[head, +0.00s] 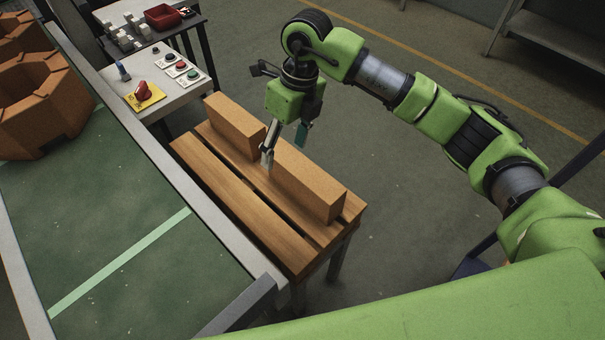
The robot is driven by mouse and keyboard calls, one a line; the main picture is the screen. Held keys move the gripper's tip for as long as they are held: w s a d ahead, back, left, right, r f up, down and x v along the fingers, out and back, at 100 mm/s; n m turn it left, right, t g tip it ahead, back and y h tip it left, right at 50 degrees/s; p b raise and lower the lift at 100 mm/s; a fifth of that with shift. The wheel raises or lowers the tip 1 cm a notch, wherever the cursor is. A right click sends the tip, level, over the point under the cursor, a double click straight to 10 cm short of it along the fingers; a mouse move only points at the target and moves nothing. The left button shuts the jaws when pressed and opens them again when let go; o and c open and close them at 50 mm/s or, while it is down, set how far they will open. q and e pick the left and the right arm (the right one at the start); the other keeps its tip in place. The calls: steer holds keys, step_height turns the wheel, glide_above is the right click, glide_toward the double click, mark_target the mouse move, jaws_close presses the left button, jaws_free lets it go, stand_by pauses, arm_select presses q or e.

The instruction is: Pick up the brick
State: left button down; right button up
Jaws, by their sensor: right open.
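A long orange-brown brick (309,185) lies on the slatted wooden table (238,205), running from upper left to lower right. Its middle is partly hidden by my gripper, so I cannot tell whether it is one piece or two in line. My right gripper (284,147) points down over this middle part. Its fingers are apart, one on the near side of the brick and the teal-padded one towards the far side. Contact cannot be made out. My left gripper is not in view.
A green-topped conveyor (100,235) with a metal rail runs along the left, with large octagonal brown blocks (40,105) on it. A control panel (165,92) with buttons stands behind the table. A red bin (162,17) is farther back. Floor right of the table is clear.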

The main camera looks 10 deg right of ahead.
steer(key=h, duration=0.2)
glide_above(304, 169)
steer(key=shift+m, duration=0.3)
steer(key=f, duration=0.2)
steer(key=f+p, duration=0.1)
steer(key=f, duration=0.4)
steer(key=shift+s+d, duration=0.2)
steer(key=shift+s, duration=0.1)
steer(key=f+p, duration=0.1)
steer(key=f, duration=0.1)
steer(key=f+p, duration=0.1)
steer(key=f, duration=0.1)
steer(key=shift+w+a+f, duration=0.1)
steer(key=shift+a+f, duration=0.1)
steer(key=shift+f, duration=0.6)
steer(key=c, duration=1.7)
steer(key=shift+w+r, duration=0.15)
steer(key=shift+w, duration=0.05)
jaws_close()
